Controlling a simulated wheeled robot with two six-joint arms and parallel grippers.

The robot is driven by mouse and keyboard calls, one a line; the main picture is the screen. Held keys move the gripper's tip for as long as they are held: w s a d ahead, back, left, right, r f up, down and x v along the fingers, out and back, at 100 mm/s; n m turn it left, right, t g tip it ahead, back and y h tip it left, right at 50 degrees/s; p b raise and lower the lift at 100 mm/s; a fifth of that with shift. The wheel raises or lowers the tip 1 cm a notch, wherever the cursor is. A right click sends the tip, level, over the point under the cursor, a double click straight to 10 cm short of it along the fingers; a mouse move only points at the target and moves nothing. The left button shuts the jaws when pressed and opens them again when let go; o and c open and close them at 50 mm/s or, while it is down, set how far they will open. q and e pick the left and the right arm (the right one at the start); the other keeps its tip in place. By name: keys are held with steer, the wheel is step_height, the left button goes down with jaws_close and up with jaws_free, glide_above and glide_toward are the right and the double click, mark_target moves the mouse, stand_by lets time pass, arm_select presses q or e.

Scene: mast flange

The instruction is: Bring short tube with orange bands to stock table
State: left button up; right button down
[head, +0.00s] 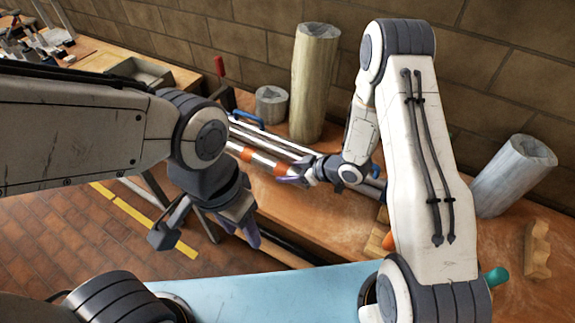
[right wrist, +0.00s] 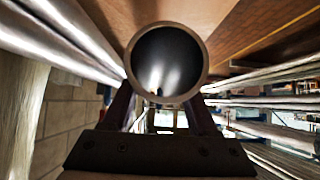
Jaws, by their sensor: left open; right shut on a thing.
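A shiny tube with orange bands (head: 262,160) lies slantwise over the wooden bench in the head view, beside other metal tubes. My right gripper (head: 292,173) is shut on it near its right part. In the right wrist view, the round open end of a tube (right wrist: 166,62) faces the camera between the fingers of my right gripper (right wrist: 160,108). Whether the banded tube touches the bench or its neighbours is hard to tell. My left gripper (head: 232,228) is open and empty, in front of the bench edge and pointing down.
Plain metal tubes (head: 268,141) lie behind the banded one. A short cylinder (head: 271,104) stands behind. A bench with tools and a tray (head: 140,72) is at the back left.

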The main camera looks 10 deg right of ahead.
steer(key=shift+a, duration=0.2)
steer(key=shift+d, duration=0.1)
steer(key=shift+s+d+r, duration=0.1)
steer(key=shift+f+b, duration=3.55)
steer(key=shift+f, duration=0.75)
steer(key=shift+c, duration=0.5)
jaws_free()
steer(key=shift+s, duration=0.1)
steer(key=b+v, duration=0.1)
steer(key=v, duration=0.9)
steer(key=shift+d+r, duration=0.15)
steer(key=shift+r, duration=0.05)
